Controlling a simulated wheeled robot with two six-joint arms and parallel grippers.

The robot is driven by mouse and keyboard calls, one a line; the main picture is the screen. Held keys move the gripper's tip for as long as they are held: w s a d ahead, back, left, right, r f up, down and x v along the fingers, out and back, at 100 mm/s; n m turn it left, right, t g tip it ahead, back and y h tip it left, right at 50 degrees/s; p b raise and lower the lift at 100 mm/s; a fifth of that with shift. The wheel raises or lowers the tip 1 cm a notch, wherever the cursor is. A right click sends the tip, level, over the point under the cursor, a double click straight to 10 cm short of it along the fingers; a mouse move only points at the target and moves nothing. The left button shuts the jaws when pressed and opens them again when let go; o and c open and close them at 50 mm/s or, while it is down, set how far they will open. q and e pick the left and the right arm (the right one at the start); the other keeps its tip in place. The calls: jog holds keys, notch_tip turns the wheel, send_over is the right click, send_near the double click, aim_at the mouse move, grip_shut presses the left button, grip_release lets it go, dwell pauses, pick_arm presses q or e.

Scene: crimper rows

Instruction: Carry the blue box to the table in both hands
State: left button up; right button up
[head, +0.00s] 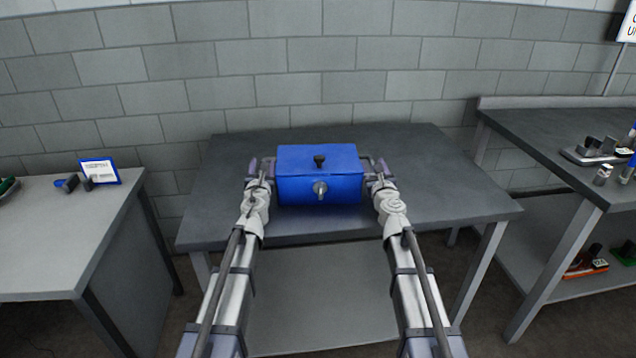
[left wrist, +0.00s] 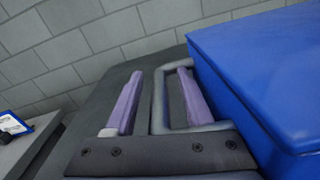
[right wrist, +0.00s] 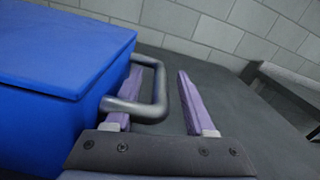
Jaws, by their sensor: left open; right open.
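The blue box (head: 320,188) has a black knob on its lid, a grey latch on its front and a grey handle on each side. It sits on the dark grey table (head: 440,180) against the wall. My left gripper (head: 262,170) is open at the box's left side; in the left wrist view the left handle (left wrist: 160,100) stands between its purple fingers. My right gripper (head: 378,170) is open at the right side; in the right wrist view the right handle (right wrist: 162,90) reaches between its fingers. Neither gripper is closed on a handle.
A table (head: 60,230) at the left bears a small blue-framed card (head: 99,171). A workbench (head: 540,140) at the right holds tools and small items, with more on its lower shelf. The table top beside the box is clear.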

pick_arm(q)
jog(key=shift+c, duration=0.2)
pick_arm(e)
jog(key=shift+c, duration=0.2)
pick_arm(q)
grip_shut()
pick_arm(e)
grip_shut()
dwell(0.7)
